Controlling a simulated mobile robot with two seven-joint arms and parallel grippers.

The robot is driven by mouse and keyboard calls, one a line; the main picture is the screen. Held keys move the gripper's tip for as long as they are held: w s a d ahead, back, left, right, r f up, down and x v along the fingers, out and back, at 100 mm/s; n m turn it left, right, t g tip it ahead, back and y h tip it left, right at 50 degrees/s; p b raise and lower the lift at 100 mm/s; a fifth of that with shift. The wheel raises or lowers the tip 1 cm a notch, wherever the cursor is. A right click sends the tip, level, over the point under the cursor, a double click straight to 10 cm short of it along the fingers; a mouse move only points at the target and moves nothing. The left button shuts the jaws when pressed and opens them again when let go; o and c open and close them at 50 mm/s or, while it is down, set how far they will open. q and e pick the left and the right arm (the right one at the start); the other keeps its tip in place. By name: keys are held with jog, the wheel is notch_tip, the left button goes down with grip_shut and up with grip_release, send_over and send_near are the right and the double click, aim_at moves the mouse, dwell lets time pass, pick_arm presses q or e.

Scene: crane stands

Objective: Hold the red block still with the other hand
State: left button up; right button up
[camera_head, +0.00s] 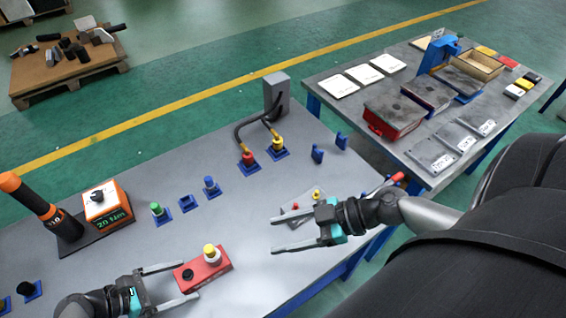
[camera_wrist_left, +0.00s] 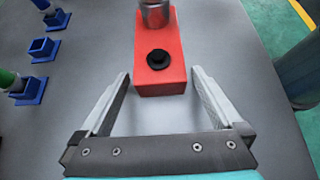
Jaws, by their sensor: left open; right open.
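The red block (camera_head: 204,274) lies on the grey table, with a black knob (camera_head: 188,274) on its near left end and a yellow-topped metallic cylinder (camera_head: 210,252) standing on its other end. My left gripper (camera_head: 189,280) is open, its fingertips on either side of the block's knob end. In the left wrist view the red block (camera_wrist_left: 171,82) sits between the fingertips with a visible gap on each side. My right gripper (camera_head: 272,236) is open and empty over the table, to the right of the block.
An orange device with a display (camera_head: 108,205) stands at left. Blue holders with green (camera_head: 157,209) and blue (camera_head: 210,185) plugs, and cabled red and yellow connectors (camera_head: 278,143), stand behind. A second table (camera_head: 340,100) with trays and plates is at back right.

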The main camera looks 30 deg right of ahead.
pick_arm(q)
jog(key=v, duration=1.2)
